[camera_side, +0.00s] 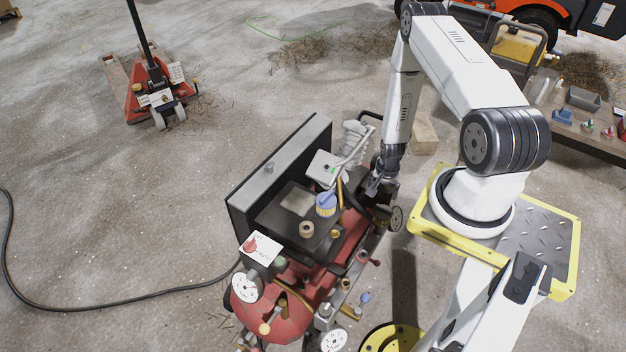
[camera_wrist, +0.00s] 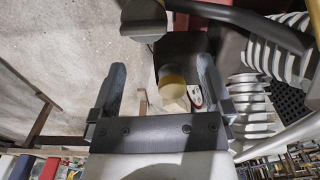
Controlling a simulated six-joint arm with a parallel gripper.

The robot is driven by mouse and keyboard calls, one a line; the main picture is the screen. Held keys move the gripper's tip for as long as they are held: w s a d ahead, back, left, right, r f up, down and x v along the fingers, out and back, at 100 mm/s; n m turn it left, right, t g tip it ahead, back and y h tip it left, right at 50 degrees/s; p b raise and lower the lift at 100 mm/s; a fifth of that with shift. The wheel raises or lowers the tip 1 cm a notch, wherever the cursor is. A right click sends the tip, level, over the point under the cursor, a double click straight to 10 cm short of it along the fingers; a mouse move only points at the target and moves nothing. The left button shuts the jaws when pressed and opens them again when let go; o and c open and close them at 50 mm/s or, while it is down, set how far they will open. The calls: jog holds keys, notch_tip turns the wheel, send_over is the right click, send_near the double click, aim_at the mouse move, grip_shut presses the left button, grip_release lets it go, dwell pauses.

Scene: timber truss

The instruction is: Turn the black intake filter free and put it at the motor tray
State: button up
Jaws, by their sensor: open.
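My gripper (camera_side: 376,186) points down at the right side of the red compressor (camera_side: 270,310). In the wrist view its two fingers (camera_wrist: 161,85) are spread apart, with nothing held between them. A tan round piece (camera_wrist: 172,84) shows beyond the gap, below a dark block. A dark round part (camera_side: 381,214) sits just below the fingers in the side view; I cannot tell for certain that it is the intake filter. A black flat tray (camera_side: 275,218) on top of the compressor carries a blue-topped cup (camera_side: 326,204) and a tan ring (camera_side: 307,229); it may be the motor tray.
Grey cooling fins (camera_wrist: 262,60) and a black bent bar (camera_wrist: 235,14) stand close to the fingers. A tall dark panel (camera_side: 280,170) flanks the tray. A wooden block (camera_side: 425,134) stands behind the gripper.

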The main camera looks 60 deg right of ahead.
aim_at(384, 208)
jog(key=s+f+m, duration=0.1)
jog(key=s+f, duration=0.1)
jog(key=shift+f, duration=0.3)
jog(key=shift+f, duration=0.15)
jog(key=shift+f, duration=3.7)
grip_shut()
